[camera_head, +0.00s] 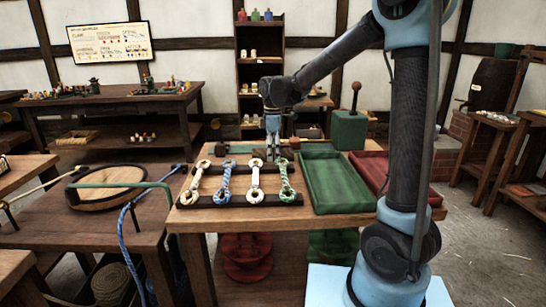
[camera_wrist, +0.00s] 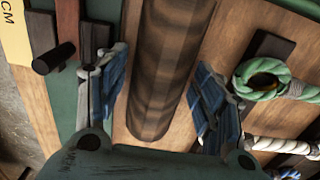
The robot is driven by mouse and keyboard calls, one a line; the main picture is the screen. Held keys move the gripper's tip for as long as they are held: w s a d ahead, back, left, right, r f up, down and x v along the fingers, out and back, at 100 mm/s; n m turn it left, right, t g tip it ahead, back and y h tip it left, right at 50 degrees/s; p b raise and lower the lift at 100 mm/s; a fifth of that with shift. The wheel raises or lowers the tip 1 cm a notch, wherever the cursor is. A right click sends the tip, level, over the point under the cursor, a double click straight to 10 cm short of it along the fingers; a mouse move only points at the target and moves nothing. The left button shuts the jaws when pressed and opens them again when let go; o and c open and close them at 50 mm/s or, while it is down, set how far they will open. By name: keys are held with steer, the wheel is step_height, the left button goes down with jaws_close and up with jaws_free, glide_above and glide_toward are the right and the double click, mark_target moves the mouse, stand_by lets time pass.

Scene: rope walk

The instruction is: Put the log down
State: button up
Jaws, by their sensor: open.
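The log is a thick, brown, banded cylinder (camera_wrist: 168,65) in the wrist view, running from the top edge down toward my palm. My gripper (camera_wrist: 162,75) is open, with one blue-padded finger on each side of the log. Strips of wooden tabletop show between the log and the fingers. In the head view my gripper (camera_head: 273,148) points down at the back of the middle table (camera_head: 187,216), behind the rope rack. The log is hard to make out there.
Several rope pieces, including a green-and-white one (camera_head: 287,183), lie on a dark rack in front of my gripper. A green tray (camera_head: 336,205) and a red tray (camera_head: 368,165) are to the right. A green block with a knobbed lever (camera_head: 350,128) stands behind.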

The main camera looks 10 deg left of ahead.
steer(key=c, duration=1.1)
step_height(320, 180, up, 10)
steer(key=shift+r, duration=0.1)
